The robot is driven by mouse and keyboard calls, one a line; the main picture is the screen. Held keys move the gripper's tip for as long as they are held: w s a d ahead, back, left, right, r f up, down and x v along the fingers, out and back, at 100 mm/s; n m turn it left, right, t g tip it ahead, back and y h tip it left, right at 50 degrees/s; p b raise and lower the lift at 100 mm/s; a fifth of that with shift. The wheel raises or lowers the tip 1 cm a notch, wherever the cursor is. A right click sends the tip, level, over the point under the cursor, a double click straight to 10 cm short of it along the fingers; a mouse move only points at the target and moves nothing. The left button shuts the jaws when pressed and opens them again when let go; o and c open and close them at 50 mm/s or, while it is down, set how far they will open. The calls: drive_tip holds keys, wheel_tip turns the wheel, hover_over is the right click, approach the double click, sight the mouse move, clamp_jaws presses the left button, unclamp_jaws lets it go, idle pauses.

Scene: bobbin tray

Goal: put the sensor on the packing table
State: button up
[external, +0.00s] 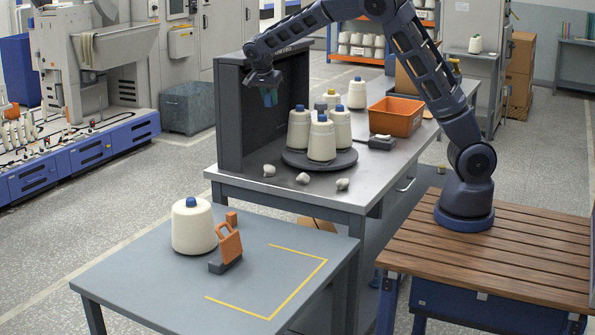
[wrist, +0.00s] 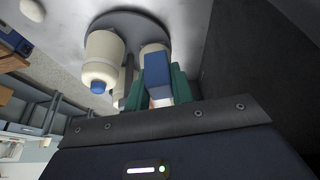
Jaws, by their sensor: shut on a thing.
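My gripper (external: 268,97) is up beside the dark panel, above the metal worktable and left of the round tray. In the wrist view its green fingers (wrist: 157,92) are shut on a small blue box, taken to be the sensor (wrist: 157,74). The fingers hide part of the sensor, and in the external view it is small and hard to tell from them. The grey table in front, likely the packing table (external: 160,275), has a yellow tape corner (external: 297,291) on its right part. It is apart from my gripper, lower and nearer the camera.
A dark round tray (external: 345,161) holds several cream bobbins. The dark panel (external: 232,118) stands left of it. An orange bin (external: 396,116) sits behind right. On the grey table stand a large bobbin (external: 192,228) and an orange clamp-like item (external: 229,244); the taped area is clear.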

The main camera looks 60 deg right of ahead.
drive_tip(key=d, duration=1.4)
hover_over(361, 139)
drive_tip(key=a, duration=0.1)
drive_tip(key=shift+m, duration=0.4)
wheel_tip(361, 139, down, 19)
drive_tip(key=shift+f, duration=2.6)
drive_tip(key=shift+f, duration=0.15)
drive_tip(key=o, duration=1)
